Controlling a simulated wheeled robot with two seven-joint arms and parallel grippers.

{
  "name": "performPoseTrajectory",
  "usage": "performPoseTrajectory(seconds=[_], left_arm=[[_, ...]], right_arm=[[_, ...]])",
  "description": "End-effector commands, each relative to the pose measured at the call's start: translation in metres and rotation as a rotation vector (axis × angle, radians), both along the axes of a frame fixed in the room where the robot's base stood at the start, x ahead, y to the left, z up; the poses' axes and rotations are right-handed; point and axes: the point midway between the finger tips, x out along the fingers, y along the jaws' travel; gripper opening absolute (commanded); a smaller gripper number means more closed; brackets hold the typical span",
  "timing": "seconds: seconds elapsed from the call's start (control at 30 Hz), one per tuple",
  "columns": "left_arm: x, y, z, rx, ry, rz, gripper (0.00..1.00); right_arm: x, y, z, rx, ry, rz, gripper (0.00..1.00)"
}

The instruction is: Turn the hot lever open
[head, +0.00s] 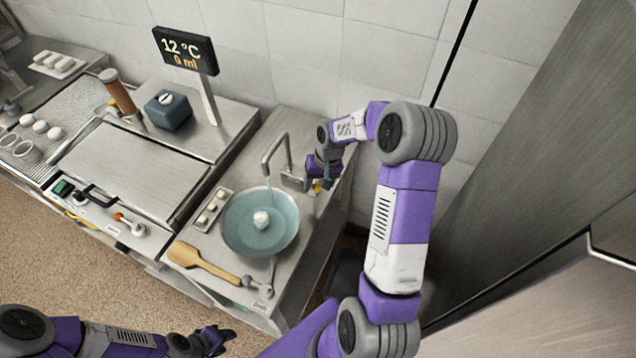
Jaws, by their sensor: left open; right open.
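A grey faucet (272,150) with a bent spout stands behind a round teal basin (258,240), and a white round thing (261,219) is in the basin. My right gripper (319,185) is open at the right side of the faucet base, pointing down. A small yellow-orange part shows by its fingers. The hot lever cannot be made out clearly there; the gripper partly hides that spot, and contact cannot be told. My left gripper (226,337) is open and empty, low in front of the counter.
A display (185,50) reads 12 °C and 0 ml. A wooden paddle (205,262) lies left of the basin's front, beside a small metal lever (266,288). A small tray (211,210) is left of the basin. A tall grey panel (540,150) stands at the right.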

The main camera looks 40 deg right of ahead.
Motion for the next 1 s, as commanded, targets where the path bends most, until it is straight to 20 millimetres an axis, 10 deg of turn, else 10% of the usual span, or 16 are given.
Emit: performPoseTrajectory(seconds=[0.23, 0.6, 1.0], left_arm=[[0.0002, 0.0000, 0.0001, 0.000, 0.000, 0.000, 0.43], [0.0002, 0.0000, 0.0001, 0.000, 0.000, 0.000, 0.43], [0.0001, -0.0001, -0.0046, 0.000, 0.000, 0.000, 0.43]], right_arm=[[0.0000, 0.0002, -0.0011, 0.000, 0.000, 0.000, 0.56], [0.0001, 0.0001, -0.0008, 0.000, 0.000, 0.000, 0.01], [0.0017, 0.0046, -0.0009, -0.002, -0.002, -0.082, 0.01]])
